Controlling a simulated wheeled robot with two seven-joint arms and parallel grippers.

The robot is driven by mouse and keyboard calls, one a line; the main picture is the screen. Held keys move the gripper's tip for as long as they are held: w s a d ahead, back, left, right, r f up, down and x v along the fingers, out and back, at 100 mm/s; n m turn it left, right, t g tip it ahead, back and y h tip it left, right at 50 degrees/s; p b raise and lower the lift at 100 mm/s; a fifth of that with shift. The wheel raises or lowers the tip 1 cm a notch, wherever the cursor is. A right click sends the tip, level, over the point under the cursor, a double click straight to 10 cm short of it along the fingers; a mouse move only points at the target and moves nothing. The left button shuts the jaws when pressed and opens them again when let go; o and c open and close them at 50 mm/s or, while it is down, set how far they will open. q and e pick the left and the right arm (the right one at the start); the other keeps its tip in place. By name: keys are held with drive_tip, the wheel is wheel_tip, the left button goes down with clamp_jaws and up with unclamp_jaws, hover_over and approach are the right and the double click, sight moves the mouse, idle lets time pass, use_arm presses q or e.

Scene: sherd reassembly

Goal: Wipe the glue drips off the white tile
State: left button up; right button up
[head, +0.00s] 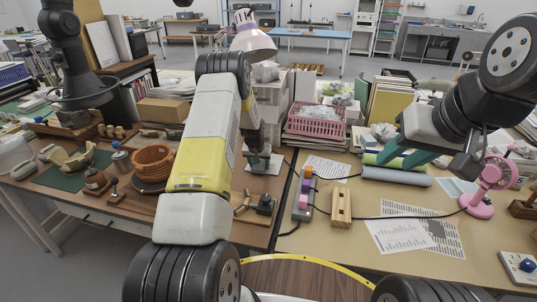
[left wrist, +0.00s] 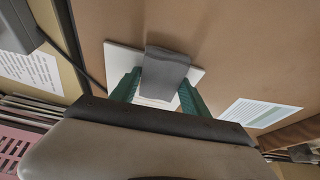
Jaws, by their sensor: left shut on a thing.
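In the left wrist view, a dark grey cloth-like wiper (left wrist: 165,72) is held between the green fingers of my left gripper (left wrist: 158,92). The white tile (left wrist: 122,56) lies flat on the brown bench top just beyond and under it. The wiper covers the tile's middle; only the tile's edges and corners show, and I see no drips on them. I cannot tell if the wiper touches the tile. In the head view, my left gripper (head: 260,150) is over the tile (head: 275,165), mostly hidden by my arm. My right gripper (head: 404,158) is open and empty above the right bench.
A pink basket (head: 316,121) stands on stacked papers behind. A wooden block (head: 341,208) and a power strip (head: 303,200) lie right of the tile. A terracotta pot (head: 153,162) stands on the left. A pink stand (head: 485,190) is near my right gripper.

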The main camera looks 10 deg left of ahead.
use_arm(q)
drive_tip(key=shift+s+r, duration=0.2)
drive_tip(key=shift+s, duration=0.15)
drive_tip(key=shift+w+r, duration=0.2)
drive_tip(key=shift+r, duration=3.65)
